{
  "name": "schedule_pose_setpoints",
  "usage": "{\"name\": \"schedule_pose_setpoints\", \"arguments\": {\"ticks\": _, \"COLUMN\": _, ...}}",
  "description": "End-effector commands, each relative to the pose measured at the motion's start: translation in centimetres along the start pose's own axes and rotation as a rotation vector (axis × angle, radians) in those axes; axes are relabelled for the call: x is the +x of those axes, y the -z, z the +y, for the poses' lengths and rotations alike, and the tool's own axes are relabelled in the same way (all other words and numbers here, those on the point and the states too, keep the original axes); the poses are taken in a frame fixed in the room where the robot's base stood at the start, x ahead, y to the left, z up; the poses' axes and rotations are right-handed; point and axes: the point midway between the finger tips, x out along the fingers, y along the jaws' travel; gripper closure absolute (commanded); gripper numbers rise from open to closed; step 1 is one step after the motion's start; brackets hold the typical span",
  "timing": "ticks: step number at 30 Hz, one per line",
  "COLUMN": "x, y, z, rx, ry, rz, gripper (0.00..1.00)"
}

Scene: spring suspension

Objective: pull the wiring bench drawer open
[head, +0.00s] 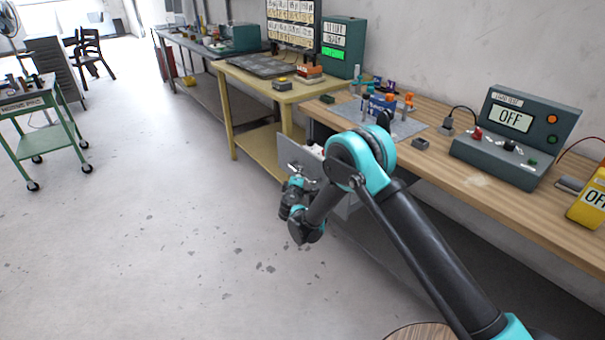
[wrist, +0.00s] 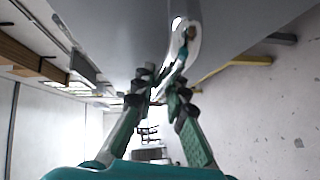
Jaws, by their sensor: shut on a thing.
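The wiring bench (head: 465,180) has a light wooden top and runs along the wall at the right in the head view. Its grey drawer (head: 292,152) stands out from under the bench's far end, so part of its inside shows. My gripper (head: 296,182) is at the drawer front, partly hidden by my arm. In the wrist view my gripper (wrist: 163,88) is shut on the pale metal drawer handle (wrist: 181,48), which is fixed to the grey drawer front (wrist: 110,35). Most of the drawer's body is hidden behind my arm in the head view.
A yellow table (head: 238,82) stands just beyond the wiring bench. A green trolley (head: 38,143) is at the far left. A load test box (head: 518,135) and a yellow meter (head: 592,200) are on the bench. The floor left of the drawer is clear.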

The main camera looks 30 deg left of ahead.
Motion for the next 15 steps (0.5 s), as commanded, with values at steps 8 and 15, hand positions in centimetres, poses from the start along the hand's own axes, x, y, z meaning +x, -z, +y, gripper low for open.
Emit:
{"name": "schedule_pose_setpoints", "arguments": {"ticks": 8, "x": -0.01, "y": -0.16, "z": -0.06, "rx": 0.001, "ry": 0.001, "rz": -0.003, "gripper": 0.85}}
{"name": "schedule_pose_setpoints", "arguments": {"ticks": 15, "x": 0.0, "y": -0.09, "z": -0.03, "rx": 0.0, "ry": 0.001, "rz": -0.002, "gripper": 0.66}}
